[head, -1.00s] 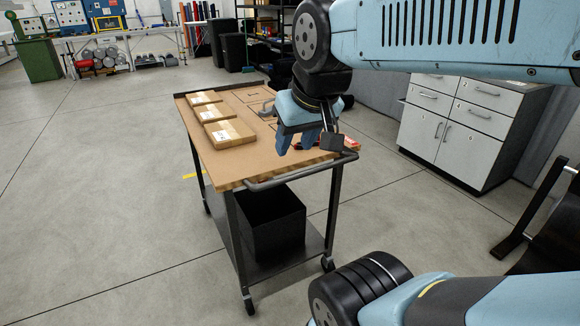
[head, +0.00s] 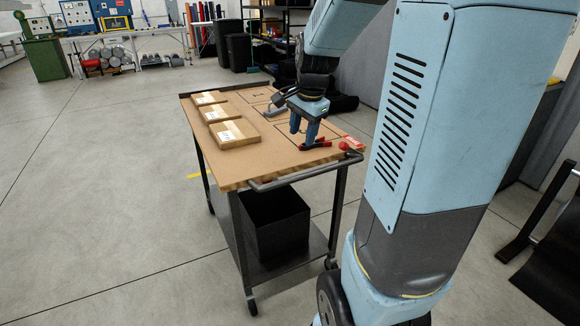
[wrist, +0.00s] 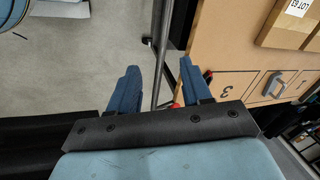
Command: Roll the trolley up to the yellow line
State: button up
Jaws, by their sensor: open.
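The trolley (head: 262,160) has a brown wooden top, a dark frame on casters and a grey bar handle (head: 310,175) along its near edge. A short piece of yellow line (head: 198,174) shows on the floor to the left of the trolley; the rest is hidden. My gripper (head: 308,130) points down, open, and appears over the near right part of the top. In the wrist view my gripper (wrist: 165,85) has a grey bar, apparently the handle (wrist: 160,60), running between its fingers in the picture. I cannot tell whether the fingers are down around it.
Several things lie on the top: three cardboard boxes (head: 222,115), a red-and-black tool (head: 315,145) and a grey metal piece (head: 278,112). A black bin (head: 275,222) sits on the lower shelf. Floor left of the trolley is clear. Dark bins (head: 238,52) stand behind.

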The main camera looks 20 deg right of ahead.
aim_at(303, 174)
jog(key=w+d+f+m, duration=0.1)
jog(key=w+f, duration=0.1)
jog(key=f, duration=0.4)
jog(key=w+d+f+m, duration=0.1)
jog(key=w+f, duration=0.1)
jog(key=f, duration=0.4)
jog(key=w+d+f+m, duration=0.1)
jog(key=w+d+f, duration=0.1)
jog(key=f, duration=0.4)
jog(key=shift+w+m+g, duration=0.1)
jog(key=shift+m+g, duration=0.2)
jog(key=shift+c, duration=0.5)
grip_shut()
